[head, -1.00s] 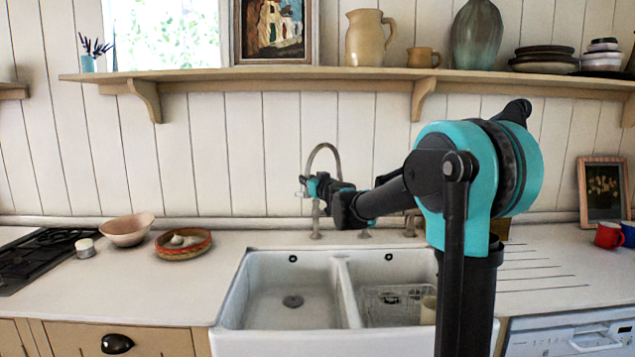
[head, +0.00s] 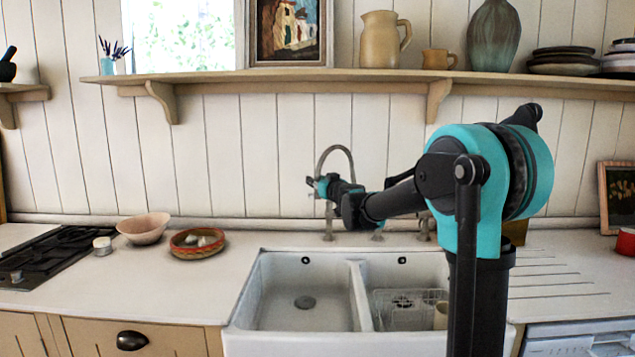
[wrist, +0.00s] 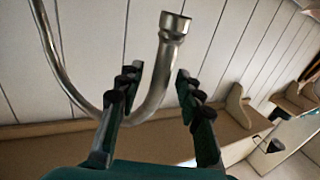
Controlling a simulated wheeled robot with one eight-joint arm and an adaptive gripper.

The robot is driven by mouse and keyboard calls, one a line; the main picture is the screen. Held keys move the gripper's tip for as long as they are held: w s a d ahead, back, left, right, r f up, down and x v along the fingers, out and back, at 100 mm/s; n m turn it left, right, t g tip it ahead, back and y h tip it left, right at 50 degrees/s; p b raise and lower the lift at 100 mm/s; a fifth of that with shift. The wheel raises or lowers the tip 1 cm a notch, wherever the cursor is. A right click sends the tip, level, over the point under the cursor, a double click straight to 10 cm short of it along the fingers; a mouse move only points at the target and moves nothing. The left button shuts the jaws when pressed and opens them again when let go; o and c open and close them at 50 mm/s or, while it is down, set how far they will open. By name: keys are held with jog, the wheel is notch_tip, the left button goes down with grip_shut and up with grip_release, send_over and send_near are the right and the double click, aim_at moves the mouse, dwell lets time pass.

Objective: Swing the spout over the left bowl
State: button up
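The metal spout (head: 335,149) arches up behind the sink, its lower part partly hidden by my arm. In the wrist view the curved spout (wrist: 157,90) passes between my gripper's two dark fingers, with its round outlet end beyond the fingertips. My gripper (wrist: 158,80) is open around the spout, with a visible gap on each side. In the head view my gripper (head: 316,186) is small, at the spout's left side. The left bowl (head: 290,318) of the white sink is empty, with a drain in its floor.
The right bowl (head: 368,313) holds a wire rack (head: 400,312) and a cream cup (head: 440,316). A wooden shelf (head: 300,77) runs above the spout. A pink bowl (head: 144,228) and a red-rimmed dish (head: 197,243) stand left of the sink. The counter between dish and sink is clear.

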jog(key=v, duration=1.2)
dwell(0.3)
